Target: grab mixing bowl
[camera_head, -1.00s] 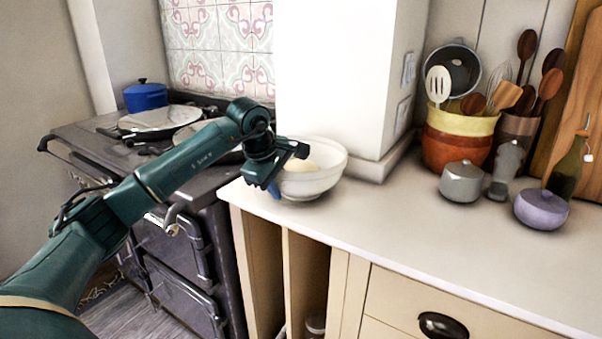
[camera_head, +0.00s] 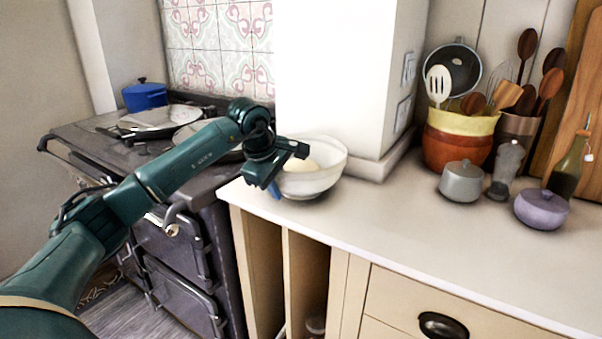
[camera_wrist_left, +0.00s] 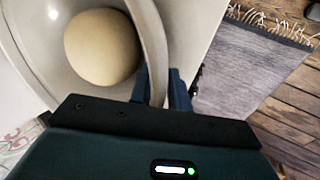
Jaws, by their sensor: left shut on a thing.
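The white mixing bowl (camera_head: 325,178) stands on the left end of the counter, beside the white wall block. A pale round thing, like a ball of dough, lies in it; it shows clearly in the left wrist view (camera_wrist_left: 101,48). My left gripper (camera_head: 275,190) is at the bowl's near left side. In the left wrist view its fingers (camera_wrist_left: 160,90) are on either side of the bowl's wall (camera_wrist_left: 150,35), shut on the rim. The bowl looks upright on the counter. My right gripper is not in view.
Left of the counter is a dark stove (camera_head: 75,150) with a blue pot (camera_head: 145,97) and round lids. At the right stand a grey pot (camera_head: 461,182), a purple pot (camera_head: 541,209) and utensil pots (camera_head: 457,145). The counter's front middle (camera_head: 430,240) is clear.

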